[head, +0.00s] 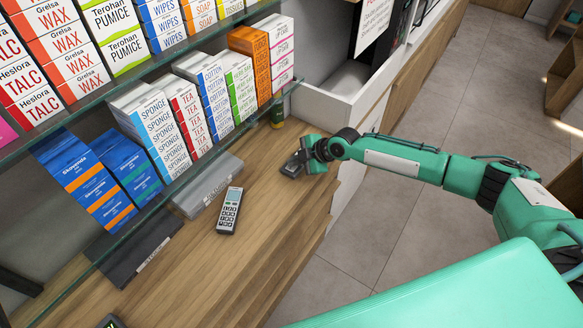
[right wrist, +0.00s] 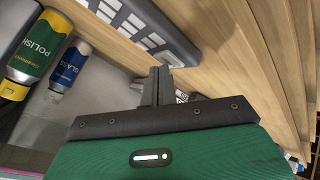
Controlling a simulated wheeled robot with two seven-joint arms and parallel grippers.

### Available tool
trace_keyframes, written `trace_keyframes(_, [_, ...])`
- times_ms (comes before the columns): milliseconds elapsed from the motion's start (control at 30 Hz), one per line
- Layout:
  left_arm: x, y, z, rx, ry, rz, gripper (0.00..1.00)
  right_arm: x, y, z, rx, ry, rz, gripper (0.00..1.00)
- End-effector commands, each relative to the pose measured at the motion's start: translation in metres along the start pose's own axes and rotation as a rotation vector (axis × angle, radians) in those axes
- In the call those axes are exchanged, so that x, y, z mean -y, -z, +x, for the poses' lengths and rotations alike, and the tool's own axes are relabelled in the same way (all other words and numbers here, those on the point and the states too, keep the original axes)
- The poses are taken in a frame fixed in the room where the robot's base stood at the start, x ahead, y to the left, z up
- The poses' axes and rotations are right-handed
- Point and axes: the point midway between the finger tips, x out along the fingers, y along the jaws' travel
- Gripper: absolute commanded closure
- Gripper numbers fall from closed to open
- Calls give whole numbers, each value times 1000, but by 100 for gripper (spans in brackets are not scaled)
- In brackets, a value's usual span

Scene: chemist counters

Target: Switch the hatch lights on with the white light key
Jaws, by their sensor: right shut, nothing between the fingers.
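My right gripper (head: 302,153) is over the right end of the wooden counter, beside a small dark device (head: 291,168). In the right wrist view its fingers (right wrist: 160,76) are together with nothing between them, and their tips are close to the edge of a grey panel with pale rectangular keys (right wrist: 140,25). I cannot tell whether they touch it. A small pale patch (right wrist: 181,97) shows beside the fingers, partly hidden by the gripper. I cannot pick out the white light key for certain. My left gripper is not in view.
A grey handset (head: 230,209) lies on the wooden counter (head: 262,205). Glass shelves with boxes, such as the tea box (head: 190,115), run along the left. A white open compartment (head: 322,108) is behind the gripper. Polish (right wrist: 40,45) and glass (right wrist: 70,68) bottles show in the wrist view.

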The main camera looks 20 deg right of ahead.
Motion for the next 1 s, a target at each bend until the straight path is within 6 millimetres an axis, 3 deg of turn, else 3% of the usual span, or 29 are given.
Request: trace_keyframes(1000, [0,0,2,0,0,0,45,-1,1,-2,1,1,0,100])
